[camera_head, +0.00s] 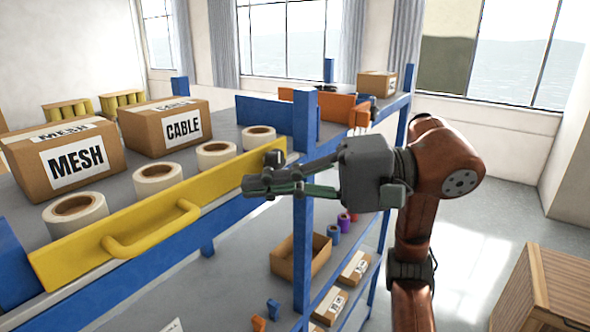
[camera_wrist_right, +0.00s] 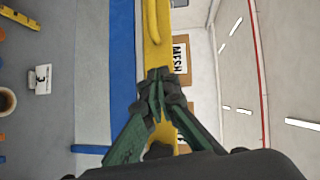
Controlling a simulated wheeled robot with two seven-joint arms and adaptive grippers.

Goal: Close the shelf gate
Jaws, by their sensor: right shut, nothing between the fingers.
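The yellow shelf gate (camera_head: 155,222) stands upright along the front edge of the upper shelf, with a yellow loop handle (camera_head: 152,230) on its face. My right gripper (camera_head: 258,172) is shut and empty at the right end of the gate; its fingertips overlap the gate in the head view, and I cannot tell whether they touch it. In the right wrist view the shut fingertips (camera_wrist_right: 160,85) lie over the yellow gate (camera_wrist_right: 152,55), with part of its handle above. My left gripper is not in view.
White tape rolls (camera_head: 76,213), a MESH box (camera_head: 66,160) and a CABLE box (camera_head: 165,127) sit behind the gate. A blue post (camera_head: 305,125) stands beside my right gripper. A lower shelf holds an open carton (camera_head: 300,256). A wooden crate (camera_head: 545,290) stands at right.

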